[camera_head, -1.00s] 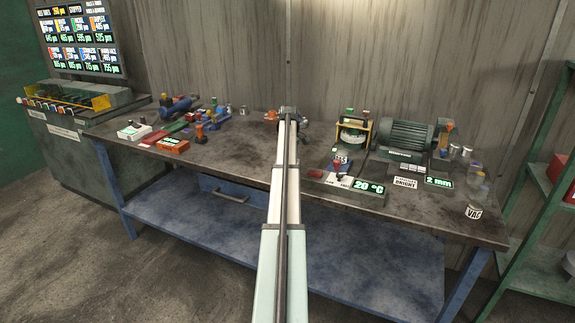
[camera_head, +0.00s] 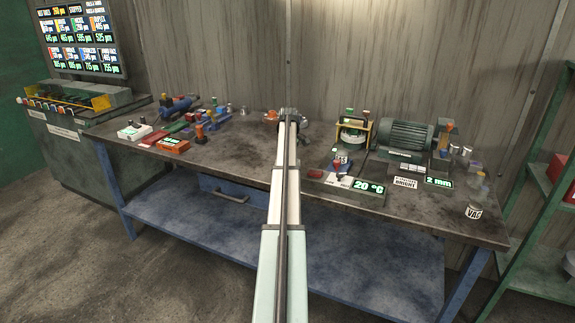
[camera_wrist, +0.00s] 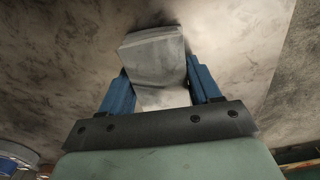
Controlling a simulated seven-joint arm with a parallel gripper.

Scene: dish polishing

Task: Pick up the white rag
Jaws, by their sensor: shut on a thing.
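The white rag (camera_wrist: 152,55) shows in the wrist view as a pale grey-white folded cloth. It sits between the two blue fingers of my gripper (camera_wrist: 160,82), which is shut on it. The cloth sticks out past the fingertips. In the head view my arm reaches over the middle of the bench, with its end (camera_head: 289,112) near the back wall. The rag cannot be made out there, as the arm hides it.
The workbench (camera_head: 235,160) holds small tools and blocks at the left. A green motor (camera_head: 405,135) and signs stand at the right, with a white VAC cup (camera_head: 473,212) near the right edge. A green shelf (camera_head: 540,190) stands beyond.

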